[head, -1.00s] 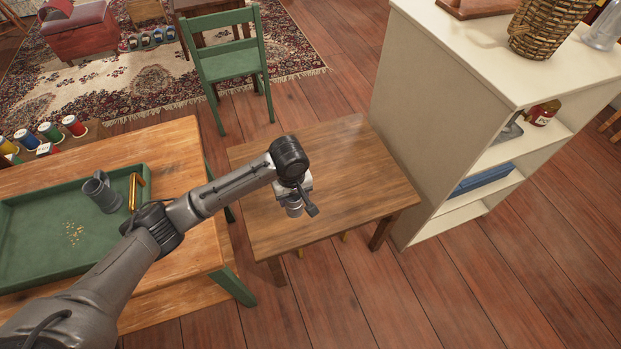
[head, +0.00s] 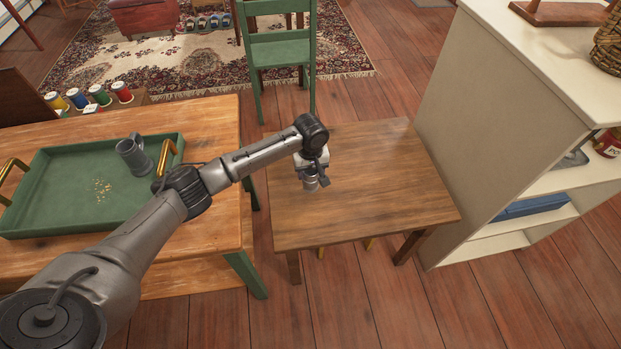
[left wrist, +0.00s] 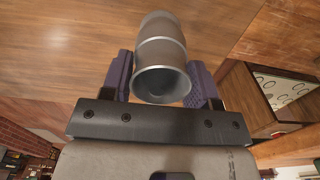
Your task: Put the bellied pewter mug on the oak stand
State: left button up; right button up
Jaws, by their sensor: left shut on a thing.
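A grey pewter mug (head: 310,184) is in my left gripper (head: 314,170), over the left part of the brown wooden stand (head: 395,190). The gripper is shut on it. In the left wrist view the mug (left wrist: 161,48) sits between the two dark fingers (left wrist: 160,82), its open rim facing the camera and its banded body swelling slightly. No handle shows there. I cannot tell whether its base touches the wood. My right gripper is not in view.
The green tray (head: 60,222) with brass handles lies on a wooden table (head: 215,125) left of the stand. A cream shelf unit (head: 490,110) stands close on the right. A green chair (head: 282,50) is behind. Most of the stand's top is bare.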

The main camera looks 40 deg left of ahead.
pick_arm(q)
notch_tip(320, 180, down, 3)
jog(key=shift+f+b, duration=0.2)
jog(key=shift+b, duration=0.6)
jog(key=shift+p, duration=0.3)
jog(key=o, duration=1)
jog(key=shift+f, duration=0.15)
